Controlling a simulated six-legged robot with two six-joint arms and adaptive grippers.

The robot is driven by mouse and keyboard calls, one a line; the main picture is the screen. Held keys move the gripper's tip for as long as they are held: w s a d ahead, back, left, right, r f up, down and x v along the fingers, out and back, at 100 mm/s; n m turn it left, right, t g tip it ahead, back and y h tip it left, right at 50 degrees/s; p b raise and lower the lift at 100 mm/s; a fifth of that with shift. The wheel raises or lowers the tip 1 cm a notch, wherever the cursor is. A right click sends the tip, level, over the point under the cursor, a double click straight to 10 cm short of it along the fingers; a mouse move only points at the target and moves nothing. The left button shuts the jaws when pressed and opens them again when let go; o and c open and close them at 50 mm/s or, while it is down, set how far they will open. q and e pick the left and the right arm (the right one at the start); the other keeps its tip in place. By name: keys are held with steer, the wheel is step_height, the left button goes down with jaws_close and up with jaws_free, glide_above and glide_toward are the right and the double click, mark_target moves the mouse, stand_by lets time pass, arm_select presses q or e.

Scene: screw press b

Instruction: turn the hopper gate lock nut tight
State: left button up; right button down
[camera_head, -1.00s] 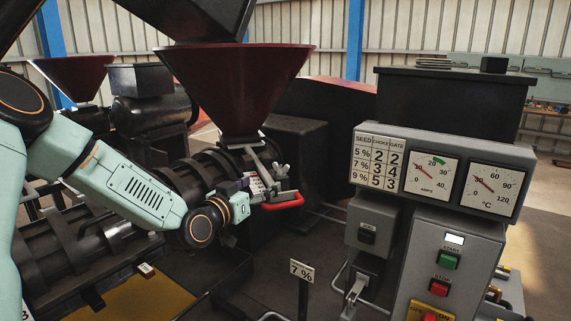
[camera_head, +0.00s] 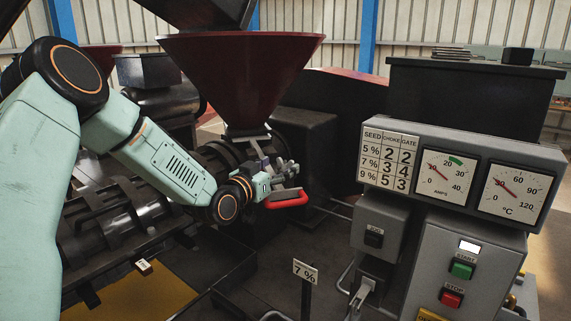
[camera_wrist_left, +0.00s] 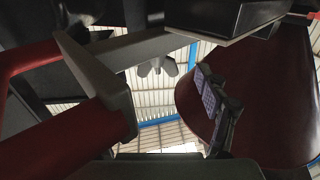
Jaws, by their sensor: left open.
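The hopper gate lock nut, a small grey wing nut (camera_head: 290,167), sits on the gate frame below the dark red hopper (camera_head: 240,70). The wing nut also shows in the left wrist view (camera_wrist_left: 157,67), ahead of my gripper with a gap around it. My left gripper (camera_head: 268,170) is open and empty, just left of the nut in the head view. A finger with a purple pad shows in the wrist view; the other finger is hard to make out. The red gate handle (camera_head: 288,200) is just below the gripper. My right gripper is out of view.
The control box (camera_head: 440,190) with gauges and a seed, choke and gate table stands at right. A "7 %" sign (camera_head: 305,271) stands in front. The dark press barrel (camera_head: 110,215) lies behind my left arm. In the wrist view, a grey bar (camera_wrist_left: 95,75) is close at left.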

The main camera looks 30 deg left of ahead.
mark_target(284, 163)
arm_select(q)
steer(key=w, duration=0.3)
steer(key=shift+d, duration=0.3)
steer(key=shift+w+a+r, duration=0.1)
steer(key=shift+w+a, duration=0.05)
steer(key=shift+a, duration=0.1)
steer(key=shift+c, duration=0.2)
steer(key=shift+w+d, duration=0.1)
steer(key=shift+d, duration=0.05)
steer(key=c, duration=0.9)
steer(key=shift+c, duration=1.2)
